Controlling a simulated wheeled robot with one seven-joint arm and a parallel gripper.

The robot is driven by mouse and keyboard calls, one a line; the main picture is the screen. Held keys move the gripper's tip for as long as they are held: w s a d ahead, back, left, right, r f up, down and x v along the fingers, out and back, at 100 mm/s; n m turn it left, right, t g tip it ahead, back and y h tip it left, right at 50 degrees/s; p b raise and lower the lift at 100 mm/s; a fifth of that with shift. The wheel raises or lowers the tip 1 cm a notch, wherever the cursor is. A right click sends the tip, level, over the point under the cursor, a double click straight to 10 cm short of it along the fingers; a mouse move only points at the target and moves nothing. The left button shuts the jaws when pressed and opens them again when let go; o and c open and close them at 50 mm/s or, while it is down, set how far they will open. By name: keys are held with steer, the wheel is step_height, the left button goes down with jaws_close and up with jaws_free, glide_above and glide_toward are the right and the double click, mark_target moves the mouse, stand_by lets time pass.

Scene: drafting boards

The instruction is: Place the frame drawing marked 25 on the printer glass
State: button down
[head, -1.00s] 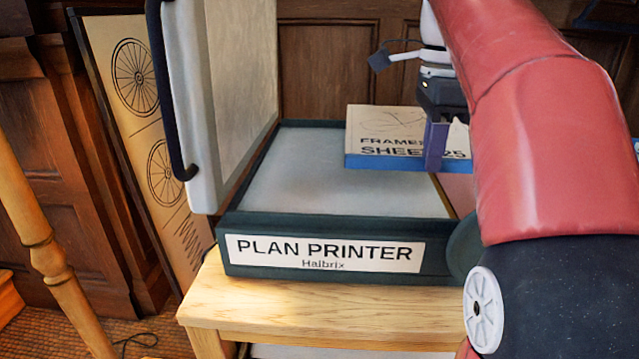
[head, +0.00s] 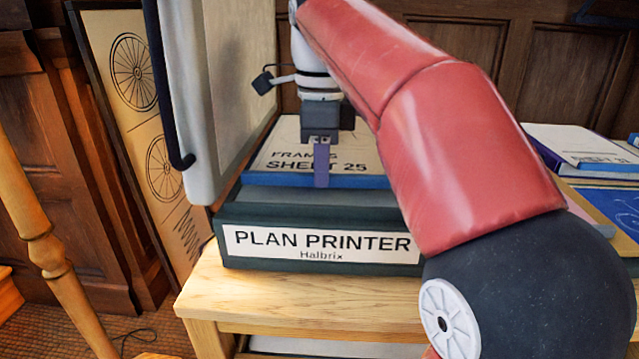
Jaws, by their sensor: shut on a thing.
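The frame drawing, a flat blue-edged sheet marked "FRAMES SHEET 25" (head: 275,162), is over the plan printer in the head view. My gripper (head: 321,178) is shut on its front edge, with one purple finger showing in front. The printer glass (head: 300,196) shows as a grey strip in front of the sheet; the sheet hides most of it. I cannot tell whether the sheet touches the glass. The plan printer (head: 228,216) is dark green, and its pale lid (head: 240,80) stands open at the left.
The printer stands on a light wooden table (head: 260,300). At the right lie other sheets, a white-topped one (head: 560,140) and a blue one (head: 615,205). A board with wheel drawings (head: 135,110) leans at the left. My red arm covers the printer's right side.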

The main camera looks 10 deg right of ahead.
steer(key=shift+f, duration=0.85)
steer(key=shift+a+f, duration=0.2)
steer(key=shift+f, duration=0.25)
steer(key=c, duration=1.4)
jaws_free()
steer(key=shift+c, duration=0.2)
step_height(320, 180, up, 8)
steer(key=shift+f+p, duration=0.1)
steer(key=shift+p, duration=1)
